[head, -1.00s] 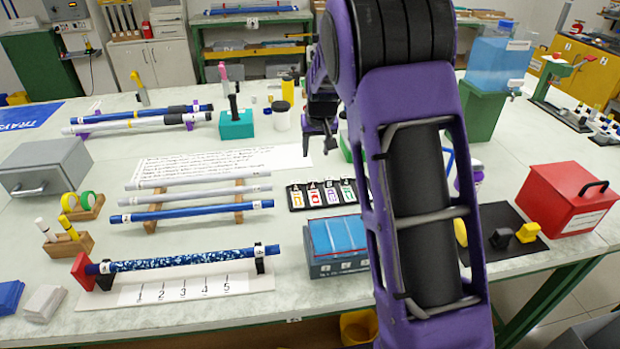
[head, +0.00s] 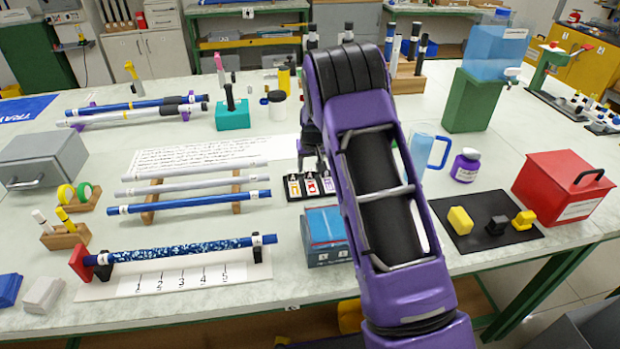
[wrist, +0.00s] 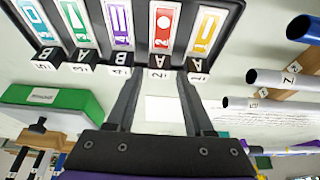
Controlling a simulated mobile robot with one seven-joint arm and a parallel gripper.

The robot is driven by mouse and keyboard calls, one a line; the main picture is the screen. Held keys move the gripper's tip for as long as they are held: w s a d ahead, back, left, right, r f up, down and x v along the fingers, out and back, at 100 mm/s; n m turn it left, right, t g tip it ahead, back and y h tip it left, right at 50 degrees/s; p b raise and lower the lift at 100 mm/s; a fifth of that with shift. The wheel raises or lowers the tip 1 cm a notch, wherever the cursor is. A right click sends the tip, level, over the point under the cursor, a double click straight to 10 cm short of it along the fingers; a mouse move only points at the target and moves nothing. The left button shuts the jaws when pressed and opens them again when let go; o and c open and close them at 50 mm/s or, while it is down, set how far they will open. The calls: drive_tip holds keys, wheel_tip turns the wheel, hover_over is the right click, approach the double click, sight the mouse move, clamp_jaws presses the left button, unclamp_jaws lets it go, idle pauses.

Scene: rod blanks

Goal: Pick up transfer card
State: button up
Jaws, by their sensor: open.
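A black card rack (head: 295,196) lies on the table beside the blue-topped box and holds cards with coloured symbols. In the wrist view the rack (wrist: 238,8) spans the top, with orange (wrist: 205,32), red (wrist: 163,24), purple (wrist: 120,22), green (wrist: 76,22) and blue (wrist: 34,14) cards in a row. Small numbered tabs stand in front of them. Which one is the transfer card I cannot tell. My gripper (wrist: 158,78) is open, its fingertips near the tabs of the red and purple cards, with nothing held. In the head view my gripper (head: 318,166) is partly hidden by my arm.
The blue-topped box (head: 325,228) stands in front of the rack. Rods on wooden supports (head: 195,203) lie to the left. A pitcher (head: 420,155) and purple-labelled bottle (head: 466,166) stand right.

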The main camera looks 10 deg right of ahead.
sight(309, 169)
drive_tip(key=x, duration=0.3)
drive_tip(key=shift+w, duration=0.15)
clamp_jaws()
wheel_tip(309, 169, up, 10)
idle(0.6)
